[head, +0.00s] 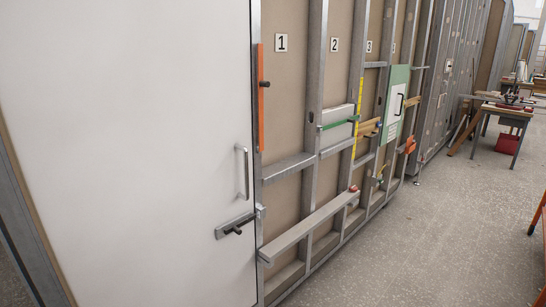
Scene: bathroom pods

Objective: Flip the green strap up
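The green strap (340,123) is a thin, roughly horizontal bar across the bay beside the number 2 column of the framed wall. It lies along the lower part of a pale box-like block (337,113). A small dark knob shows near its left end. An orange strap (261,105) stands upright on the post left of number 1, with a black knob on it. Neither of my grippers is in view.
A large white door (130,120) with a handle (243,172) and a latch (235,226) fills the left. A pale ledge (310,227) sticks out low on the wall. A green panel (393,118) is farther along. Grey floor (430,240) is clear; a workbench (505,112) stands at the back right.

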